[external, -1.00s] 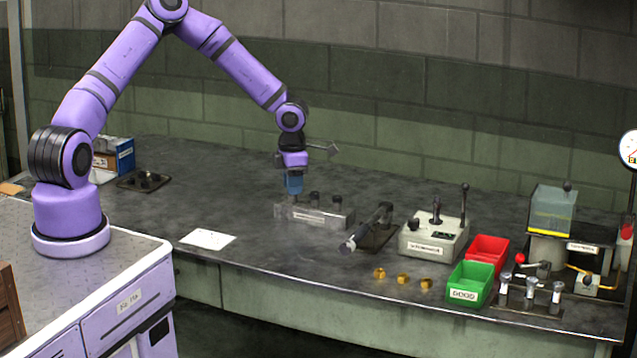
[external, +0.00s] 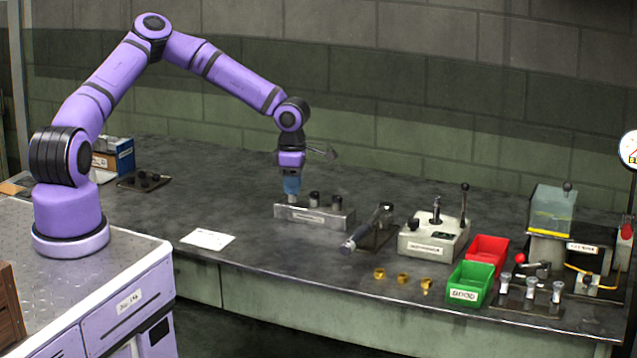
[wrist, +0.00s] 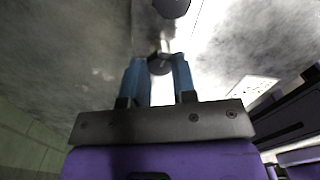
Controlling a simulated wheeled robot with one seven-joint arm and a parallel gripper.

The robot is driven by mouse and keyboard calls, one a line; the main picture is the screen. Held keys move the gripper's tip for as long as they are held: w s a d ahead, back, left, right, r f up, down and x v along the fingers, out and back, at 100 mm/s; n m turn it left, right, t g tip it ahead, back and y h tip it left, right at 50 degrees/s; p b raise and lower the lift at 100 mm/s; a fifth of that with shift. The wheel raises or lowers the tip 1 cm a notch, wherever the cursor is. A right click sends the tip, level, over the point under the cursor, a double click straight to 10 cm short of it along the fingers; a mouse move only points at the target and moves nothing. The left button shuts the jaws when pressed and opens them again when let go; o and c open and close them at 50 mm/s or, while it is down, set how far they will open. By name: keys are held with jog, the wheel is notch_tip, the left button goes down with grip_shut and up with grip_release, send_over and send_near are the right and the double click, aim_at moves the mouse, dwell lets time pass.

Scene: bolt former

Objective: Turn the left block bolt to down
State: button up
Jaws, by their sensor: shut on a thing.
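The metal block (external: 318,217) lies on the bench with a row of dark-topped bolts standing on it. The left block bolt is mostly hidden under my gripper in the external view. My gripper (external: 291,194) points straight down at the left end of the block. In the wrist view my gripper (wrist: 160,66) has its blue fingers shut on a dark round bolt head, the left block bolt (wrist: 159,66). Another dark bolt head (wrist: 171,7) shows beyond it, apart from the fingers. In the external view the middle bolt (external: 314,198) and right bolt (external: 336,202) stand clear of the fingers.
A dark clamp-like tool (external: 372,229) lies right of the block. Further right are a grey lever box (external: 432,240), a red bin (external: 489,248), a green bin (external: 470,284) and several brass pieces (external: 402,278). A white paper (external: 208,239) lies front left. The bench behind the block is clear.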

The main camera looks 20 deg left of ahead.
jog(key=shift+w+r, duration=0.1)
jog(key=o, duration=0.9)
notch_tip(320, 180, up, 11)
jog(key=shift+f, duration=0.15)
